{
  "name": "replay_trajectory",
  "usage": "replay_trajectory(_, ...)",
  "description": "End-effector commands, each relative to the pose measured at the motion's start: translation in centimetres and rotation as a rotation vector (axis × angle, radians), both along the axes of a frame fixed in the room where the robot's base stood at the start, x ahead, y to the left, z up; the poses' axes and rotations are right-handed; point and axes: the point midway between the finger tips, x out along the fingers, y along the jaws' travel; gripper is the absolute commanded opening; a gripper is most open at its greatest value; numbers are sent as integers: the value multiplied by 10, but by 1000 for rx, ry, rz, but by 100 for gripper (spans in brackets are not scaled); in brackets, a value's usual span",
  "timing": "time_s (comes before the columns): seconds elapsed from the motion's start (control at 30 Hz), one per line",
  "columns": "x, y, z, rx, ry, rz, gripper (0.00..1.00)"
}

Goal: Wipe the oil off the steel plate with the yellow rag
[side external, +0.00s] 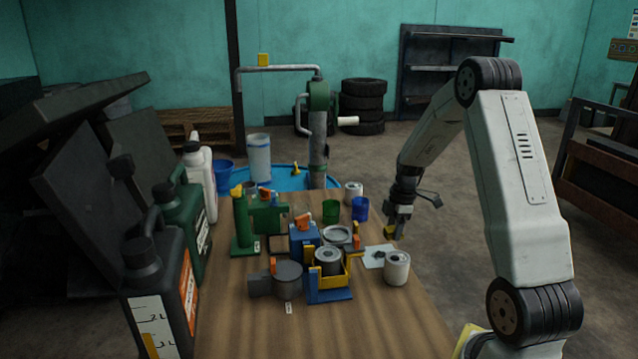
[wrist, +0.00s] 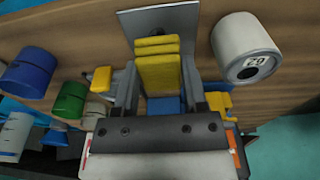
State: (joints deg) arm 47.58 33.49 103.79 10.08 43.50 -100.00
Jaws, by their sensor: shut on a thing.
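The steel plate (side external: 371,263) lies flat at the table's right edge in the side view, with a dark patch of oil (side external: 379,254) on it. My gripper (wrist: 158,82) is shut on the folded yellow rag (wrist: 158,62). In the side view my gripper (side external: 393,226) points down above the plate's back right part, and the rag (side external: 390,232) shows just beneath it. The rag appears apart from the plate, but the gap is hard to judge.
A white roll (side external: 397,268) stands close to the plate's right side. A yellow and blue holder (side external: 329,285) with a can stands to its left. A blue cup (side external: 360,208) and a green cup (side external: 331,210) stand behind. The table's front (side external: 330,335) is clear.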

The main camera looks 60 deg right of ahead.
Motion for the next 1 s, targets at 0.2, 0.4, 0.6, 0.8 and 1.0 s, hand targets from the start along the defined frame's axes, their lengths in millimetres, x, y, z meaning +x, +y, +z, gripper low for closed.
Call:
replay_trajectory(0.2, 0, 0, -21, 1, 1, 0, 8)
replay_trajectory(0.4, 0, 0, -39, 1, 1, 1, 8)
replay_trajectory(0.6, 5, 4, -55, -1, -1, 2, 1)
replay_trajectory(0.8, 18, 17, -58, 0, 0, 3, 0)
replay_trajectory(1.0, 30, 30, -58, 0, 0, 3, 0)
